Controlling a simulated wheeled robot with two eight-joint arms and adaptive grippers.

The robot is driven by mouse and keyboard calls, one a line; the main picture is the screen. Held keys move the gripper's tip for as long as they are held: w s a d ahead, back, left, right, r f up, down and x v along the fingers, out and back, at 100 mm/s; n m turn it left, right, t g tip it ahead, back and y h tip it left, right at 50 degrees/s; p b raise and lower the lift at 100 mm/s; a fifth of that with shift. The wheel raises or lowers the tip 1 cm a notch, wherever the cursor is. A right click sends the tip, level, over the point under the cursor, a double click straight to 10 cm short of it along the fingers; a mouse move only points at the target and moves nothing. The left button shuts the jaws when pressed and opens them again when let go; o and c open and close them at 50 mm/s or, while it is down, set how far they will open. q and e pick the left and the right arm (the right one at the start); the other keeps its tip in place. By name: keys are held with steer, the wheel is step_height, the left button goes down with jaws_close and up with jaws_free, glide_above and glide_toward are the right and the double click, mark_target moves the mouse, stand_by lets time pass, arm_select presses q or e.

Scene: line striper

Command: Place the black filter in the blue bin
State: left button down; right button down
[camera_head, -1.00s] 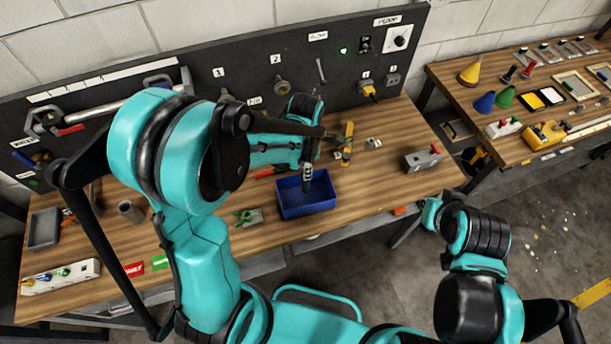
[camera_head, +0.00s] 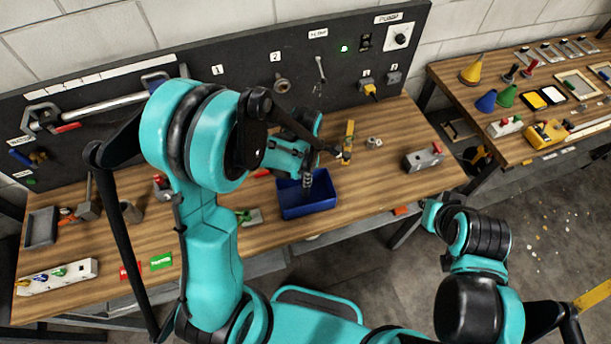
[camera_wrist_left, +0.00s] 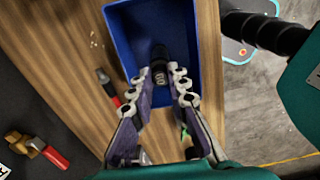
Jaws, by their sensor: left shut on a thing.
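The blue bin (camera_head: 322,203) stands on the wooden workbench, near its front edge. My left gripper (camera_head: 307,172) is over the bin, pointing down. In the left wrist view, my left gripper (camera_wrist_left: 160,78) is shut on the black filter (camera_wrist_left: 159,58), a dark cylinder with white marking. The filter is over the bin's interior, inside its outline (camera_wrist_left: 118,40); whether it touches the floor of the bin I cannot tell. In the head view the filter is small and dark against the bin. My right arm is folded at the right; its gripper does not show.
A yellow-handled tool (camera_head: 348,140) and a metal nut (camera_head: 374,142) lie behind and right of the bin. A grey vise-like block (camera_head: 424,158) sits further right. A green part (camera_head: 248,217) lies left of the bin. The black pegboard (camera_head: 250,75) rises behind the bench.

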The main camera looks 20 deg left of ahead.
arm_select(q)
steer(key=shift+f, duration=0.15)
steer(key=c, duration=1.5)
jaws_free()
steer(key=shift+o, duration=0.2)
steer(key=shift+r, duration=0.25)
step_height(320, 180, up, 12)
steer(key=r+p, duration=0.1)
steer(key=p, duration=0.2)
steer(key=s+a+r+m+t, duration=0.2)
steer(key=s+m, duration=0.3)
steer(key=m, duration=0.7)
steer(key=s+a+r+m+t, duration=0.2)
steer(key=s+r+m+t, duration=0.3)
steer(key=m, duration=0.7)
steer(key=shift+s+a+r, duration=0.15)
steer(key=shift+a+r, duration=0.15)
steer(key=shift+a, duration=0.05)
